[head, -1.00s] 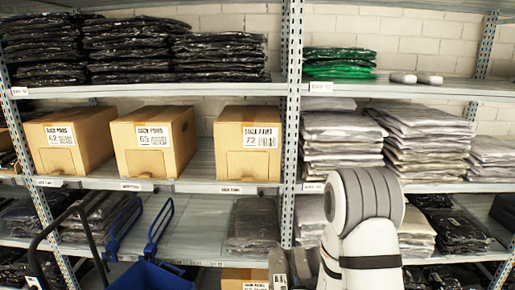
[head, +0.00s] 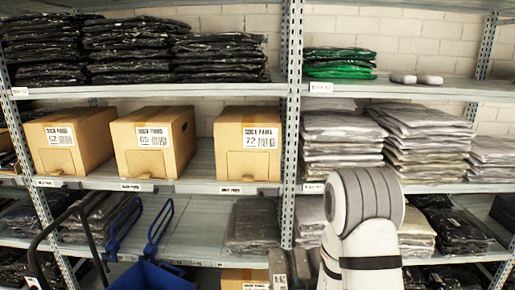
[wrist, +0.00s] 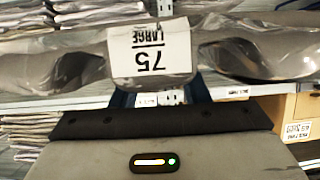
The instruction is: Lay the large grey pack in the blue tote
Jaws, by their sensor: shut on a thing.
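A large grey pack in clear wrap (wrist: 260,55) spans the top of the wrist view, with a white label reading "75 LARGE" upside down. My gripper (wrist: 160,112) is shut on the pack. The fingertips are hidden behind the pack and its label. In the head view my white arm reaches down at the lower right of centre, and the held pack shows only as a narrow edge. The blue tote (head: 152,277) stands at the bottom left of the head view, left of my gripper. The picture edge cuts it off and its inside is mostly hidden.
A shelf rack with metal uprights (head: 290,120) fills the view. Cardboard boxes (head: 157,145) stand on the middle shelf, with grey packs (head: 425,140) stacked to the right. A black handle (head: 75,235) and blue bars (head: 157,228) rise near the tote.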

